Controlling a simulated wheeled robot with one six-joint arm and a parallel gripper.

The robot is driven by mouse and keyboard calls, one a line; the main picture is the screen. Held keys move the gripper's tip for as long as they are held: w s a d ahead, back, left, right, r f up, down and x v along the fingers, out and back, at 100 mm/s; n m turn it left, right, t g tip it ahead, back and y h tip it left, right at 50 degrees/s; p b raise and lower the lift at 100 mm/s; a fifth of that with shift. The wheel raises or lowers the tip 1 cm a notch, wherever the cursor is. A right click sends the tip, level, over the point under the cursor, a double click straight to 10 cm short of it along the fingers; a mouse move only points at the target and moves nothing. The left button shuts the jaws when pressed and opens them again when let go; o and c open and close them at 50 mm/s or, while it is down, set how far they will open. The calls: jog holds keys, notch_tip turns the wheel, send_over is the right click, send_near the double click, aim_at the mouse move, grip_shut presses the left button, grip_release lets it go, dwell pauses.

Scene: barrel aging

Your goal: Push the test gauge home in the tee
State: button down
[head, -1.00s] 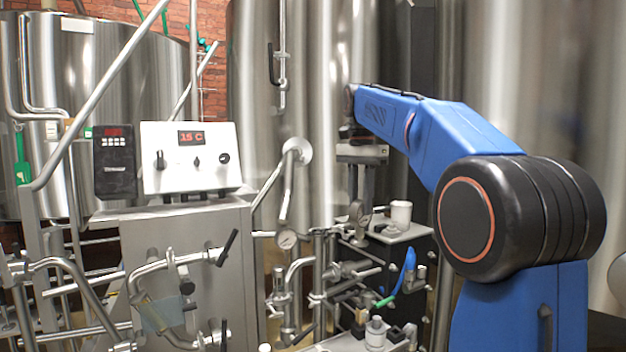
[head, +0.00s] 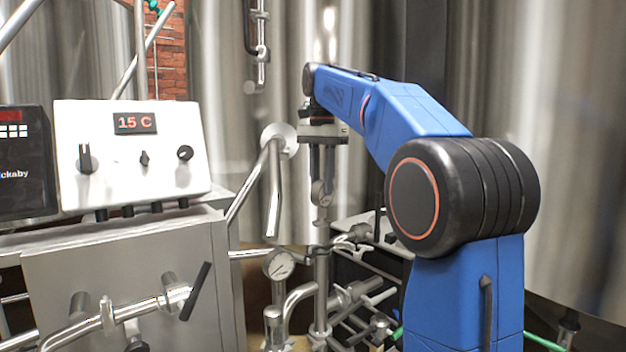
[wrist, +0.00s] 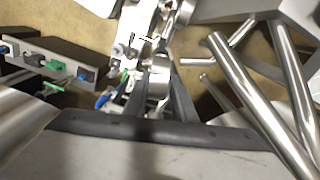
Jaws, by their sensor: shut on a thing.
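My gripper (head: 322,188) points down and is shut on the test gauge (head: 321,196), a small round metal dial. The gauge also shows between the two dark fingers in the wrist view (wrist: 158,78). Just below it in the head view, a vertical metal pipe fitting (head: 322,238) rises from the pipework; it looks like the tee. The gauge is in line above this fitting, its lower end at or close to the top. I cannot tell whether it sits inside. In the wrist view the gauge hides what is directly under it.
Another dial gauge (head: 279,264) sits on the pipes to the left. A steel cabinet (head: 130,275) with a white control box (head: 130,155) reading 15 C stands further left. Shiny pipes (wrist: 290,85) run close on the right in the wrist view. Large steel tanks stand behind.

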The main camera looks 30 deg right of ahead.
aim_at(321, 209)
dwell(0.4)
jog(key=shift+f, duration=2.75)
jog(key=shift+f, duration=0.95)
jog(key=c, duration=1.4)
grip_release()
jog(key=shift+o, duration=0.7)
jog(key=o, duration=1.3)
jog(key=shift+c, duration=0.2)
